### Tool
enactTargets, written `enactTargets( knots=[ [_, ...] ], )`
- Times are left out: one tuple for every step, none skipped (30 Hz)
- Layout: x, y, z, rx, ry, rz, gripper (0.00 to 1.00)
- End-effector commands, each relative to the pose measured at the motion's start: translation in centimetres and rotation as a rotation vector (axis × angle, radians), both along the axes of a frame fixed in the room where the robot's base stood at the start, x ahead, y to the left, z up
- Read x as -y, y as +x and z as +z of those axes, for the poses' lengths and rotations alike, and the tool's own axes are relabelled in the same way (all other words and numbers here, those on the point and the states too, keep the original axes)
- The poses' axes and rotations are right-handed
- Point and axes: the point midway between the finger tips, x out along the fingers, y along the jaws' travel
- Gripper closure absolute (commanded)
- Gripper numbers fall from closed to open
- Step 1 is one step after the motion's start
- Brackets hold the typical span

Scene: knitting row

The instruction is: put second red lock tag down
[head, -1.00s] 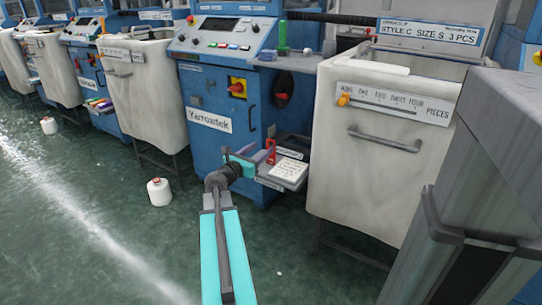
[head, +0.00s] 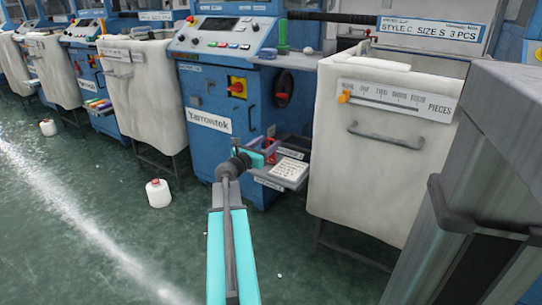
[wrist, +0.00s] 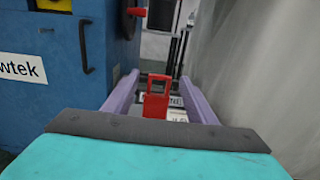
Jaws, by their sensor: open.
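The red lock tag (wrist: 156,104) stands upright between the two purple fingers of my gripper (wrist: 155,88) in the wrist view. The fingers are apart, with a gap visible on each side of the tag. What the tag's lower end rests on cannot be made out.
A white printed card (head: 290,169) lies on the shelf's right part. A large white bin (head: 375,165) stands close on the right, and the blue machine (head: 215,100) stands on the left.

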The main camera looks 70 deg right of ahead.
Motion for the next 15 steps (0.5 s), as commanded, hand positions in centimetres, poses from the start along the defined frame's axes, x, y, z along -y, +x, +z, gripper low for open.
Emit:
enactTargets(
  knots=[
    [-0.01, -0.01, 0.01, 0.000, 0.000, 0.000, 0.48],
    [-0.01, -0.01, 0.01, 0.000, 0.000, 0.000, 0.48],
    [-0.02, 0.00, 0.01, 0.000, 0.000, 0.000, 0.48],
    [-0.02, 0.00, 0.01, 0.000, 0.000, 0.000, 0.48],
    [-0.02, 0.00, 0.01, 0.000, 0.000, 0.000, 0.48],
    [-0.02, 0.00, 0.00, 0.000, 0.000, 0.000, 0.48],
    [-0.02, 0.00, 0.00, 0.000, 0.000, 0.000, 0.48],
    [-0.02, 0.00, 0.00, 0.000, 0.000, 0.000, 0.48],
    [-0.02, 0.00, 0.00, 0.000, 0.000, 0.000, 0.48],
    [-0.02, 0.00, 0.00, 0.000, 0.000, 0.000, 0.48],
    [-0.02, 0.00, -0.01, 0.000, 0.000, 0.000, 0.48],
    [-0.02, 0.00, 0.00, 0.000, 0.000, 0.000, 0.53],
    [-0.02, 0.00, 0.00, 0.000, 0.000, 0.000, 0.59],
    [-0.02, 0.00, 0.00, 0.000, 0.000, -0.001, 0.64],
    [-0.02, 0.00, -0.01, 0.000, 0.000, -0.001, 0.70]
  ],
)
